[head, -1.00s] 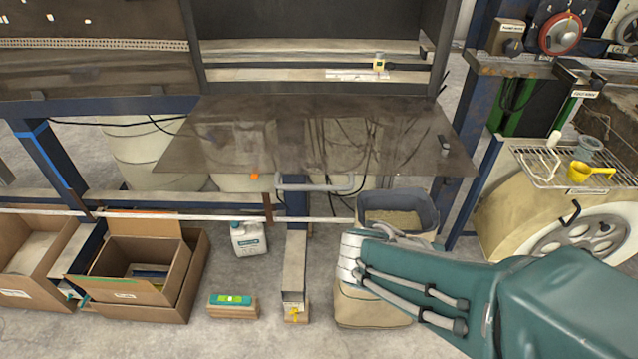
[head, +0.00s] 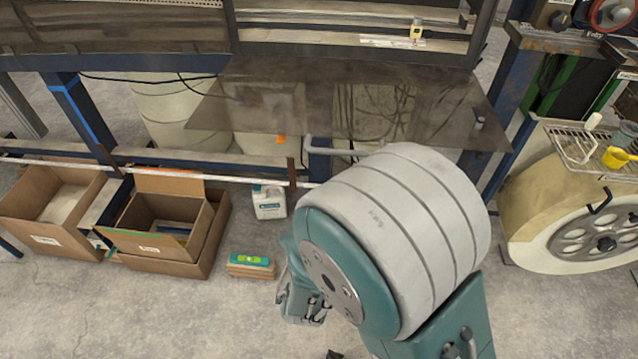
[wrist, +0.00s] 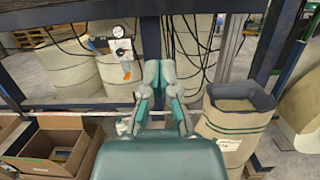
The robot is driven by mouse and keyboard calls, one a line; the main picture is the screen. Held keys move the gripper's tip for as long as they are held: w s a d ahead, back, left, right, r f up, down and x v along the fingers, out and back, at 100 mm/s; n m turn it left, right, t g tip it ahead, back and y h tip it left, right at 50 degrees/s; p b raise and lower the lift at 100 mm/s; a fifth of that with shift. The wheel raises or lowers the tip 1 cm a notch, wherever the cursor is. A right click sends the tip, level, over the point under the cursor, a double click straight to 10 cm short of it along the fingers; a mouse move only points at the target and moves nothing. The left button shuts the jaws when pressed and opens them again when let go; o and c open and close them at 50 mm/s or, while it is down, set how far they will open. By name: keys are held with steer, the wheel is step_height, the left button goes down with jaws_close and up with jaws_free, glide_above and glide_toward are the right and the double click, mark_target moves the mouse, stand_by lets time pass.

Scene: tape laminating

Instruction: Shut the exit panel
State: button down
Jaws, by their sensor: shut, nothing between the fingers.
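The exit panel (head: 350,100) is a smoky see-through sheet in the head view. It stands open, sticking out from the lower edge of the machine's window frame towards me. Its grey bar handle (head: 318,148) is at the front edge, with the right part hidden behind my arm. My gripper (head: 303,305) is partly hidden by my wrist, low in front of the panel and apart from it. In the wrist view the fingertips (wrist: 159,72) are together and hold nothing. I cannot make out the panel in the wrist view.
Cardboard boxes (head: 160,232), a white jug (head: 269,202) and a small block with a green level (head: 250,262) are on the floor at left. A lined bin (wrist: 235,120) is at right in the wrist view.

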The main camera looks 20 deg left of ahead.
mark_target(320, 149)
steer(key=w+r, duration=0.2)
steer(key=w+a+r, duration=0.1)
steer(key=w, duration=0.2)
steer(key=w+r, duration=0.2)
steer(key=shift+w+a+r, duration=0.35)
steer(key=shift+a, duration=0.05)
steer(key=shift+a+r, duration=0.1)
